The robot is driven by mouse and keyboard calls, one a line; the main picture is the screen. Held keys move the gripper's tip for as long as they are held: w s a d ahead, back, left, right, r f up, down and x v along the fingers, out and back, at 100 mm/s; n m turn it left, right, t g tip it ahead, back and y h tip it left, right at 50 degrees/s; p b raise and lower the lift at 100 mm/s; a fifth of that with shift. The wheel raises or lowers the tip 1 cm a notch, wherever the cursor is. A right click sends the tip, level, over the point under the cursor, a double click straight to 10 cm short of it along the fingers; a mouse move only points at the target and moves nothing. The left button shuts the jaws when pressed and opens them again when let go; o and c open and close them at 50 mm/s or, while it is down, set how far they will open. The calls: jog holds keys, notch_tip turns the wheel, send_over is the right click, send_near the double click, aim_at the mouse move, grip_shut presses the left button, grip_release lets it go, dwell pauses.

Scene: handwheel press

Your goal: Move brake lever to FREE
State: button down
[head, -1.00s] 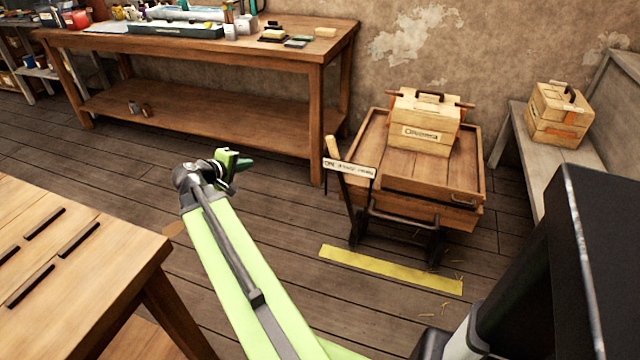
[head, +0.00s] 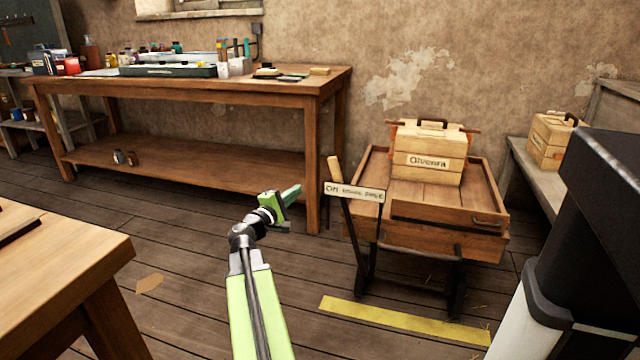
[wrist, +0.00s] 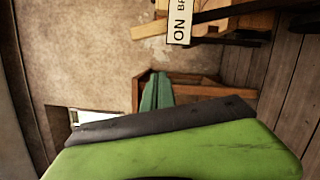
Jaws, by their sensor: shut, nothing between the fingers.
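The brake lever (head: 345,215) stands at the left side of the wooden cart, a dark shaft with a pale wooden handle. It leans left, toward the ON end of a white label plate (head: 354,192) fixed near it. In the wrist view the plate (wrist: 180,20) shows "ON" and the start of another word, with the wooden handle (wrist: 150,31) beside it. My gripper (head: 293,193) is shut and empty, a short way left of the lever and apart from it. Its dark green fingers show in the wrist view (wrist: 156,92).
The cart (head: 440,238) carries a labelled wooden box (head: 428,152). A long workbench (head: 190,93) stands behind on the left, and a table corner (head: 70,255) at near left. A yellow floor strip (head: 400,321) lies before the cart. A bench with another box (head: 552,140) is at right.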

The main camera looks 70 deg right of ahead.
jog(key=s+d+r+p, duration=0.1)
jog(key=s+d, duration=0.4)
jog(key=d, duration=0.5)
jog(key=shift+s+r+p, duration=0.35)
jog(key=shift+s+p, duration=0.05)
